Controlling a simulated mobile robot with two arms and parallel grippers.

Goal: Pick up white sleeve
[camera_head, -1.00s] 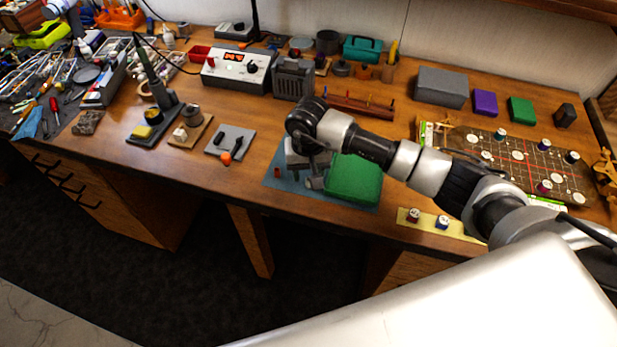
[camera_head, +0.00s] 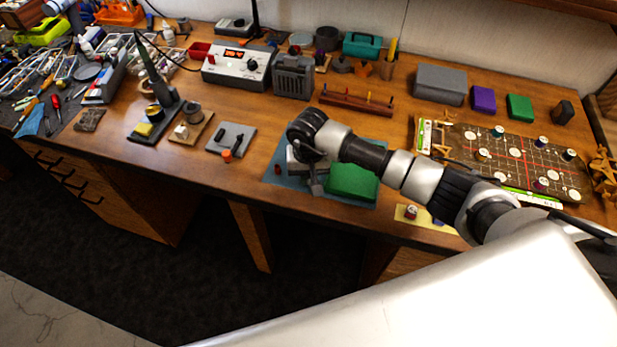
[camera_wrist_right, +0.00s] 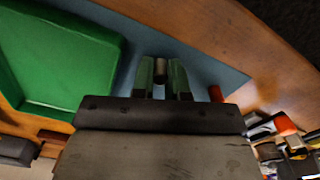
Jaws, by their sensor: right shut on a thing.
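My right gripper (camera_wrist_right: 162,78) is shut on a small cylindrical piece, taken as the white sleeve (camera_wrist_right: 160,70), over the blue mat. The sleeve looks grey in shadow, and only its end shows between the fingertips. In the head view my right gripper (camera_head: 316,186) points down beside the green tray (camera_head: 352,181), and the sleeve cannot be made out there. The green tray also shows at the left of the wrist view (camera_wrist_right: 60,60). I cannot tell whether the sleeve touches the mat. My left gripper is not in view.
The blue mat (camera_head: 283,179) lies near the table's front edge. A grey plate with tools (camera_head: 240,133) lies left.

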